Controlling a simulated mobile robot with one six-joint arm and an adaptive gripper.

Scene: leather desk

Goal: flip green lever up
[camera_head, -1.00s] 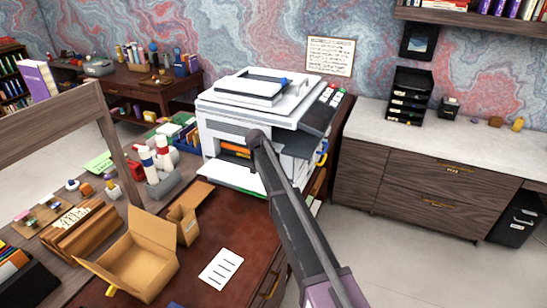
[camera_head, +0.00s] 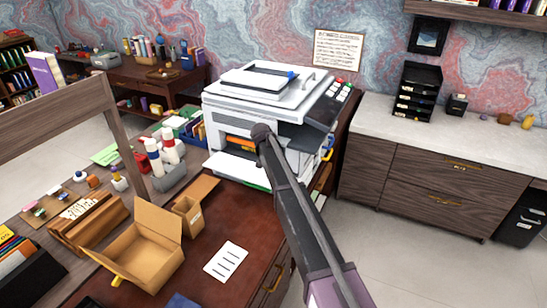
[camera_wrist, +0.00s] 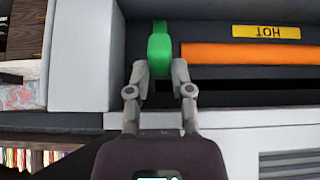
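The green lever (camera_wrist: 159,46) shows in the wrist view on the dark front panel of the white printer (camera_head: 250,106), left of an orange bar (camera_wrist: 240,54). This view is upside down, as the inverted HOT label (camera_wrist: 266,32) shows. My gripper (camera_wrist: 160,68) has one fingertip on each side of the lever's near end. The fingers are drawn in and leave no clear gap at the lever. In the head view my dark arm reaches to the printer's front and hides the lever and the fingers.
An open cardboard box (camera_head: 140,252) and a paper sheet (camera_head: 226,261) lie on the brown leather desk top (camera_head: 207,235) before the printer. The printer's output tray (camera_head: 238,170) juts out beside my arm. A low cabinet (camera_head: 440,185) stands to the right. Open floor lies between.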

